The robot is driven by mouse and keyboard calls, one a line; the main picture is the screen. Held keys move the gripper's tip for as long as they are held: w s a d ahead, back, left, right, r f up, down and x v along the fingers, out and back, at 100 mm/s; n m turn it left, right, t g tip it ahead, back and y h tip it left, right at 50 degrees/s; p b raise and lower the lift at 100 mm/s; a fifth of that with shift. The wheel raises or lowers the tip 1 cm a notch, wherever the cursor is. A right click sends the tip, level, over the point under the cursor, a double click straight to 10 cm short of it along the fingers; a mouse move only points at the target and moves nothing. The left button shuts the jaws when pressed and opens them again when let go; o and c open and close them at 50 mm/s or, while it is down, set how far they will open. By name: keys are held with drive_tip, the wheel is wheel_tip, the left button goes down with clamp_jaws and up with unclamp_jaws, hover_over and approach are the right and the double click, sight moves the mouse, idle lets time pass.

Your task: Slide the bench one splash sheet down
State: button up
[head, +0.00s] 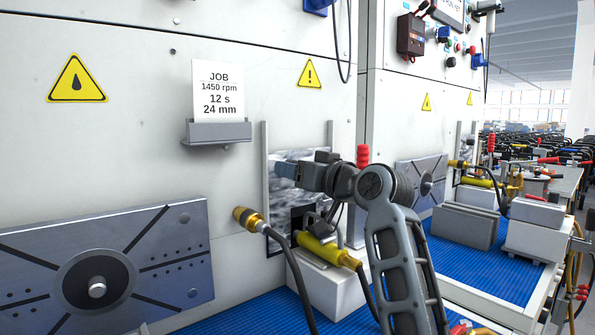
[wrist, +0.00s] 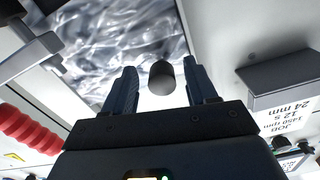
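The splash sheet (head: 282,196) is a clear, rippled, reflective panel standing between two upright rails on the bench wall in the head view. It fills the upper left of the wrist view (wrist: 120,50). A dark round knob (wrist: 161,78) shows in front of the sheet in the wrist view. My gripper (head: 279,170) is at the sheet, with its blue-grey fingers pointing toward it. In the wrist view the fingers are apart, one on each side of the knob, with a gap on both sides. My gripper and arm hide the knob and part of the sheet in the head view.
A job card (head: 218,90) stands in a grey holder (head: 218,132) left of the sheet. A red handle (head: 362,156) is close on the right. A yellow cylinder (head: 325,250), a hose with a brass fitting (head: 249,219) and a white block lie below. A second bench stands at right.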

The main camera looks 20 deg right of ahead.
drive_tip(key=v, duration=0.7)
drive_tip(key=shift+s+d, duration=0.15)
drive_tip(key=shift+s, duration=0.2)
idle(0.6)
